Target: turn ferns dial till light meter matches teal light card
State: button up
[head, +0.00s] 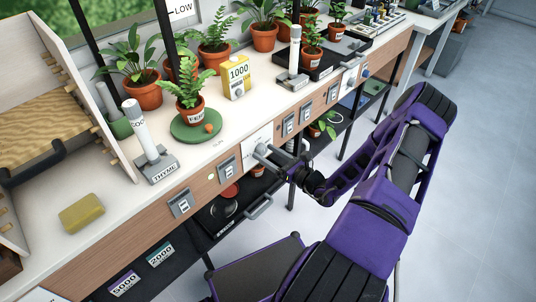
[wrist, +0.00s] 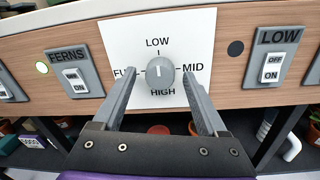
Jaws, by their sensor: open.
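The dial (wrist: 160,75) is a grey round knob on a white plate marked LOW, MID, HIGH and FULL. Its pale mark points up toward LOW. My gripper (wrist: 160,92) is open, with one finger on each side of the knob; contact is unclear. In the head view my gripper (head: 262,150) is at the bench's front panel. A yellow box reading 1000 (head: 237,78), apparently the light meter, stands behind the fern pot (head: 196,114) on its green saucer (head: 179,130). The teal card (head: 160,253), reading 2000, is on the lower shelf beside a purple 5000 card (head: 123,284).
A FERNS switch (wrist: 75,75) is left of the dial, with a lit lamp (wrist: 41,68). A LOW switch (wrist: 278,57) is right, beside a dark lamp (wrist: 235,48). A THYME stand (head: 157,165) and yellow sponge (head: 82,213) are on the bench. Open floor (head: 470,180) lies right.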

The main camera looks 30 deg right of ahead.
grip_shut()
dwell(0.3)
jog(key=shift+m, duration=0.4)
jog(key=m+p, duration=0.1)
jog(key=m, duration=0.2)
jog(key=shift+m, duration=0.3)
jog(key=m+p, duration=0.1)
jog(key=m, duration=0.3)
jog(key=shift+m, duration=0.4)
jog(key=m+p, duration=0.1)
jog(key=m, duration=0.3)
jog(key=shift+m+t, duration=0.3)
jog(key=shift+t, duration=0.1)
jog(key=shift+f+m+h+p, duration=0.1)
jog(key=shift+m+h+p, duration=0.25)
jog(key=shift+m, duration=1.95)
